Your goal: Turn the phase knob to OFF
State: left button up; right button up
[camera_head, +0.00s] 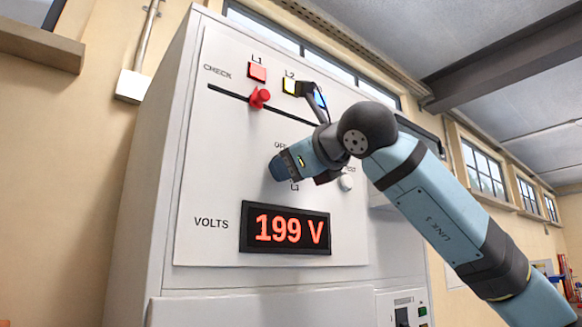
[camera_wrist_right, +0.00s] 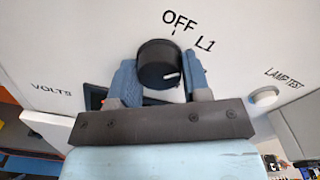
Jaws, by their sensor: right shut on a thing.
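The phase knob (camera_wrist_right: 158,62) is a round black knob on the white panel, between my fingers in the right wrist view. The L1 label (camera_wrist_right: 205,43) is up and right of the knob. My right gripper (camera_wrist_right: 160,82) is shut on the knob, one finger on each side. In the head view my right gripper (camera_head: 281,167) is against the panel and hides the knob. My left gripper is not in view.
The red display (camera_head: 285,229) reads 199 V below the gripper. The white LAMP TEST button (camera_wrist_right: 264,95) is right of the gripper.

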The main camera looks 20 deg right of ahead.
jog(key=n, duration=0.8)
jog(key=shift+r+n, duration=0.1)
jog(key=shift+n, duration=0.6)
jog(key=o, duration=0.9)
